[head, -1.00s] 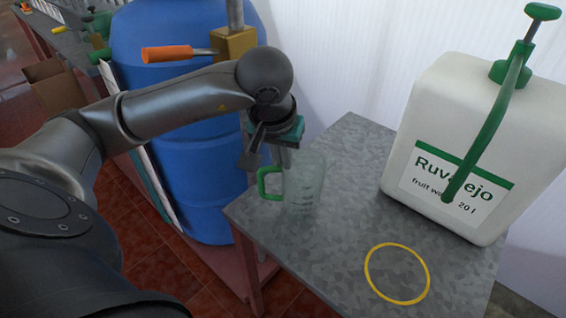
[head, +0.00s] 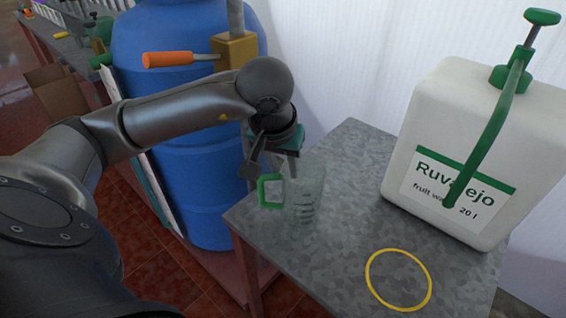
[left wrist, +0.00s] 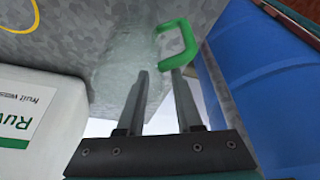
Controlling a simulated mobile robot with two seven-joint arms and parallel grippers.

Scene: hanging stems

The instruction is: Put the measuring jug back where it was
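The clear measuring jug (head: 306,193) with a green handle (head: 270,191) stands upright near the left edge of the grey table (head: 340,245). A yellow ring (head: 398,280) on the tabletop lies to its right and is empty. My left gripper (head: 281,168) is just above the jug, on the handle side, pointing down. In the left wrist view its two fingers (left wrist: 161,90) are apart, with the see-through jug (left wrist: 122,65) beyond them and the green handle (left wrist: 180,45) past the right fingertip. Whether the fingers touch the jug is unclear. My right gripper is out of view.
A white canister (head: 455,150) with a green pump handle stands at the table's back right. A blue barrel (head: 190,190) stands left of the table, near my left arm. A wall is behind. The tabletop's front middle is clear around the ring.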

